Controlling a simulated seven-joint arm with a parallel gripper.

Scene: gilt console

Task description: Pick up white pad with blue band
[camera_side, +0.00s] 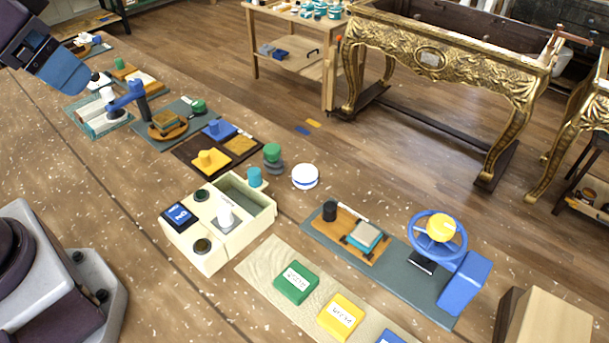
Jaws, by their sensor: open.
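The white pad with a blue band (305,177) is a short round puck with a white top and a blue stripe around its side. It lies flat on the wooden surface near the middle of the view, with nothing on it. My gripper (76,84) shows as a blue end part at the upper left, high up and far from the pad. Its fingers are hard to make out, and nothing is seen held in it.
A cream box with compartments (208,258) stands left of the pad. A green and grey knob piece (272,156) and a teal cylinder (254,177) are close by. A grey mat (405,283) with a blue wheel (437,257) lies at right. Gilt console (440,62) stands behind.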

